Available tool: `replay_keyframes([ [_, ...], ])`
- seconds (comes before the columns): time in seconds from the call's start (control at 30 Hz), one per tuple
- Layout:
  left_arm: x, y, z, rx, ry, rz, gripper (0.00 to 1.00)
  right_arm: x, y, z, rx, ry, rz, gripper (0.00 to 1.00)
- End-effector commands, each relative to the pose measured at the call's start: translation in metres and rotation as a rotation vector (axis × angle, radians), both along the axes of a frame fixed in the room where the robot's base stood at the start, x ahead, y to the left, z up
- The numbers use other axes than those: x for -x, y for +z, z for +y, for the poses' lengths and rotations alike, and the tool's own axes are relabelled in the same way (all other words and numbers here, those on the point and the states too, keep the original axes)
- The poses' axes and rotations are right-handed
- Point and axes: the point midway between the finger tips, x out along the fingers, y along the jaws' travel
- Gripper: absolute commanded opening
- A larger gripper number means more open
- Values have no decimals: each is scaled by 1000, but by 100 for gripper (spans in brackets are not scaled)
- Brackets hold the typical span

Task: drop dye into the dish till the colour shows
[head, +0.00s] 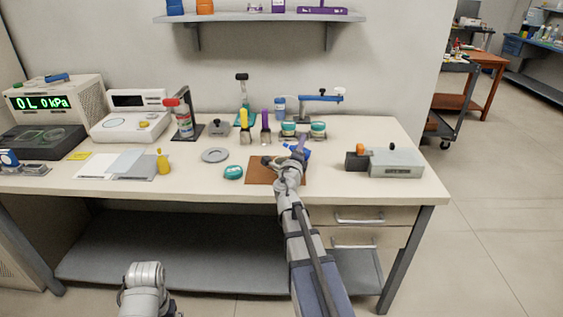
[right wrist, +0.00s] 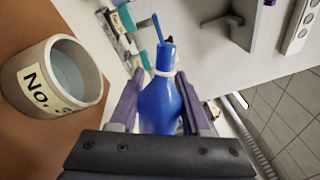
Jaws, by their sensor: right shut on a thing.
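My right gripper (head: 300,148) is over the brown mat (head: 262,176) on the bench. In the right wrist view its purple fingers (right wrist: 160,105) are shut on a blue dropper bottle (right wrist: 158,108) with a thin blue tip. Blue of the bottle also shows in the head view, partly hidden by the gripper. A pale round dish (right wrist: 58,78) with a "No." label stands on the mat, left of the bottle and apart from it. Its inside looks pale grey-blue. Of my left arm only a grey link shows at the lower edge; its gripper is out of view.
A grey box device (head: 394,162) stands at right. Tools and a stand (head: 318,99) line the back. The front bench edge is mostly clear.

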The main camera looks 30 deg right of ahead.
Motion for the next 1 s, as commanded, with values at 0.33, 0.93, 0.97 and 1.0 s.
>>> replay_keyframes([
  [0.33, 0, 1, 0, 0, 0, 0, 100, 1, 1, -1, 16, -1, 14, 0],
  [0.93, 0, 3, 0, 0, 0, 0, 100, 2, 3, -4, 43, 0, 37, 0],
  [0.97, 0, 3, 0, 0, 0, 0, 100, 2, 3, -4, 45, 0, 39, 0],
  [1.0, 0, 3, 0, 0, 0, 0, 100, 2, 3, -4, 46, 0, 40, 0],
])
